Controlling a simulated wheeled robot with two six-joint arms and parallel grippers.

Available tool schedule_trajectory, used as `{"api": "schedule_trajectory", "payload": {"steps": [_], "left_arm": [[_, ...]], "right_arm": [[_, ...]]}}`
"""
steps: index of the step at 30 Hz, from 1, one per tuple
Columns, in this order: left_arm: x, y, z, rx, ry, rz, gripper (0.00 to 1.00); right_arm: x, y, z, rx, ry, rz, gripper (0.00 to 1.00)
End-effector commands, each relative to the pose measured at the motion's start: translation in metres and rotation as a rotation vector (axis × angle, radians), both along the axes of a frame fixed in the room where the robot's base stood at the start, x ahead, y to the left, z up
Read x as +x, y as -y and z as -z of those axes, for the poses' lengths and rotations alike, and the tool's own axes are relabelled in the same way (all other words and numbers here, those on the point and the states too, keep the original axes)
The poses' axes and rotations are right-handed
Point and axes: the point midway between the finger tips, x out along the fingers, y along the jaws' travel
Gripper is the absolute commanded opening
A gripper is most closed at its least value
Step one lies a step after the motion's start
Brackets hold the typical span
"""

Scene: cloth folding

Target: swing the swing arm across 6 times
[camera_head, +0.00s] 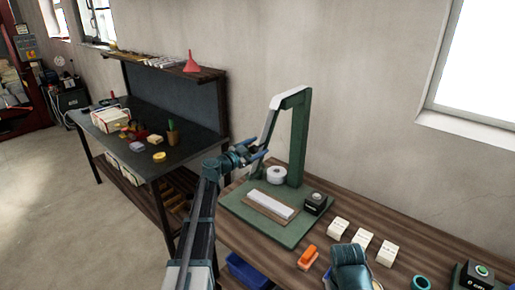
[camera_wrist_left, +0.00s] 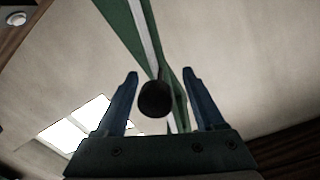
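A green stand (camera_head: 299,145) rises from a green base plate (camera_head: 236,205) on the wooden bench, with a top bar reaching left. A pale swing arm (camera_head: 270,122) hangs from the bar's left end, slanting down to the left toward my left gripper. My left gripper (camera_head: 262,149) is open at its lower end. In the left wrist view a round black knob (camera_wrist_left: 155,98) appears between the two spread blue fingers of the left gripper (camera_wrist_left: 160,88), with gaps on both sides. Part of my right arm shows at the lower right; its gripper cannot be seen.
A white block (camera_head: 270,203) on a wooden strip, a white roll (camera_head: 276,174) and a black button box (camera_head: 315,203) are on the base plate. An orange item (camera_head: 307,257) and white boxes (camera_head: 361,238) lie to the right. A dark workbench (camera_head: 140,150) stands left.

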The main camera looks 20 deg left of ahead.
Motion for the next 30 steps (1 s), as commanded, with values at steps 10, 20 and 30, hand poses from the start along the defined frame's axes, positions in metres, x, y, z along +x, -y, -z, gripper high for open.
{"api": "schedule_trajectory", "payload": {"steps": [10, 20, 30], "left_arm": [[-0.009, -0.002, 0.000, 0.000, -0.001, 0.002, 0.70], [-0.073, -0.027, -0.002, 0.000, 0.000, -0.001, 0.70], [-0.120, -0.048, -0.003, 0.000, -0.001, 0.000, 0.70]], "right_arm": [[0.000, 0.000, 0.000, 0.000, 0.000, 0.000, 0.50], [0.000, 0.000, -0.002, 0.000, 0.000, 0.000, 0.50], [0.000, 0.000, -0.004, 0.000, 0.000, 0.000, 0.50]]}}
